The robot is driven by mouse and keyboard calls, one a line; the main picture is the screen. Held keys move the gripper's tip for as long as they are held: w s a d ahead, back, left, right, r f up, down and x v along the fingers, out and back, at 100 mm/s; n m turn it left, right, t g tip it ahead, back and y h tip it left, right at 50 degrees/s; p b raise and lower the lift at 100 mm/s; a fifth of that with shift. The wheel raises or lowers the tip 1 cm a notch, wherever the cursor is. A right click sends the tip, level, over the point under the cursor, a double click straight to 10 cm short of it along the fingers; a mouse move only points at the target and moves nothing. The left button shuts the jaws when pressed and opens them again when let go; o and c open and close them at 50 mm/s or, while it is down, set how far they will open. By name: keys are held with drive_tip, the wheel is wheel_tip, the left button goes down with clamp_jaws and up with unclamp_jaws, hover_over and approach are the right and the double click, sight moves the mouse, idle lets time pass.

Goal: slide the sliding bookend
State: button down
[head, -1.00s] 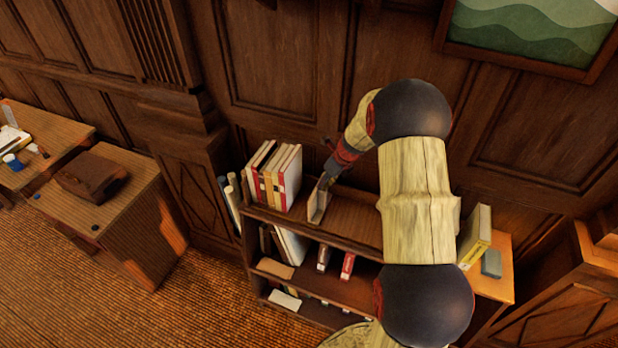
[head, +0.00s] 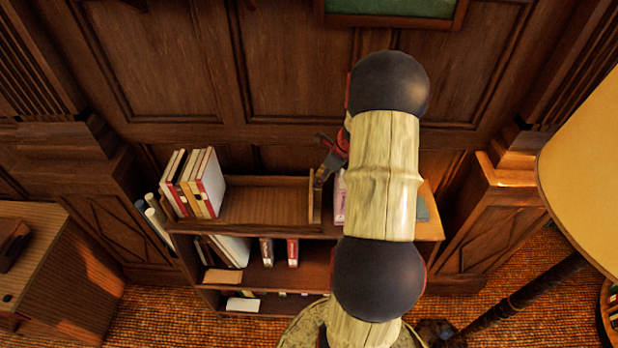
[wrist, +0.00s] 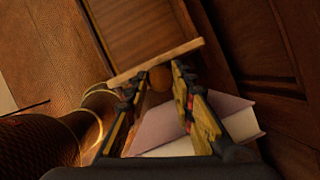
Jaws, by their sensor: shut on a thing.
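The sliding bookend (head: 314,202) is a thin upright wooden panel on the top of the bookcase, well to the right of the row of books. My gripper (head: 321,180) is at its upper right side. In the wrist view the bookend is a wooden board (wrist: 150,64) across the far end of the fingers. My gripper (wrist: 158,80) is shut on a round brown knob (wrist: 160,77) that sits against this board. My arm hides part of the top to the right of the bookend.
Several upright books (head: 193,182) stand at the left of the bookcase top (head: 262,203). A clear stretch lies between them and the bookend. A pink book (head: 340,196) is close on the right; it also shows beside the fingers (wrist: 178,122). A lamp shade (head: 590,150) stands far right.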

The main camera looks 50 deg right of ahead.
drive_tip(key=shift+s+d, duration=0.1)
drive_tip(key=shift+d, duration=0.05)
drive_tip(key=c, duration=1.6)
unclamp_jaws()
drive_tip(key=shift+s+d, duration=0.1)
drive_tip(key=shift+s, duration=0.1)
drive_tip(key=shift+c, duration=0.2)
drive_tip(key=shift+o, duration=0.7)
drive_tip(key=shift+w, duration=0.1)
drive_tip(key=shift+r, duration=0.15)
drive_tip(key=v, duration=1.1)
drive_tip(key=shift+r, duration=0.35)
